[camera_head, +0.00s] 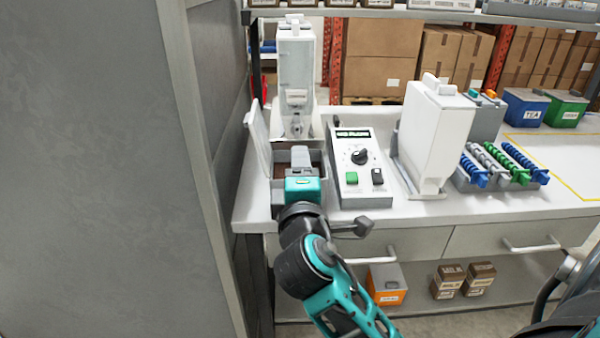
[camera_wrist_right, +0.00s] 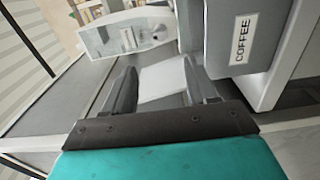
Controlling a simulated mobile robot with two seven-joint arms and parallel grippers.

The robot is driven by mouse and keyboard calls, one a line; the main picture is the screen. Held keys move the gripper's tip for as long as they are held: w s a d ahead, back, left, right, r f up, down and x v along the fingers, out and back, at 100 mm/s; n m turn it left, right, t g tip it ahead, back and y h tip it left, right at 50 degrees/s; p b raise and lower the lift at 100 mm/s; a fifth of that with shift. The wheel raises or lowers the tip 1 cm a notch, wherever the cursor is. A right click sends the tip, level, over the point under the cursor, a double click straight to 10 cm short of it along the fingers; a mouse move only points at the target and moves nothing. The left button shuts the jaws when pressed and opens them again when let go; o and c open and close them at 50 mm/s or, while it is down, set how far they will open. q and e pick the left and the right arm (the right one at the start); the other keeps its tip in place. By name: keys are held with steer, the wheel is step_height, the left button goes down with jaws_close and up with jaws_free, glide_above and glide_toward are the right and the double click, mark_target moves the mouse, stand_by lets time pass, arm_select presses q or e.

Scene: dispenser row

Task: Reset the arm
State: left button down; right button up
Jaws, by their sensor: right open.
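My right gripper (camera_head: 302,163), with a teal body, is at the front of an open grey bin (camera_head: 318,190) at the left end of the counter. The bin's pale lid (camera_head: 259,139) stands raised on its left side, and dark brown contents show inside. In the right wrist view my right gripper (camera_wrist_right: 160,78) is open. A pale flat surface shows between its fingers; I cannot tell whether they touch it. A grey surface labelled COFFEE (camera_wrist_right: 242,40) is close beside the right finger. My left gripper is not in view.
A tall white dispenser (camera_head: 297,85) stands behind the bin. A control panel (camera_head: 358,165) and another white dispenser (camera_head: 434,135) stand to the right, then blue and green scoops (camera_head: 505,165). A large grey wall or cabinet (camera_head: 100,170) closes off the left.

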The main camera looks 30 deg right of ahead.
stand_by(0.4)
steer(key=s+a+f+m+g+y, duration=0.1)
steer(key=s+a+f+m+y, duration=0.2)
steer(key=f, duration=0.7)
steer(key=s+a+f+m+g+y, duration=0.2)
steer(key=s+f, duration=0.4)
steer(key=f, duration=0.4)
steer(key=s+a+f+m+g+y, duration=0.1)
steer(key=s+a+f+m+y, duration=0.3)
steer(key=f, duration=0.5)
steer(key=s+a+y, duration=0.1)
steer(key=y, duration=0.1)
steer(key=shift+f+y, duration=0.3)
steer(key=shift+f, duration=0.1)
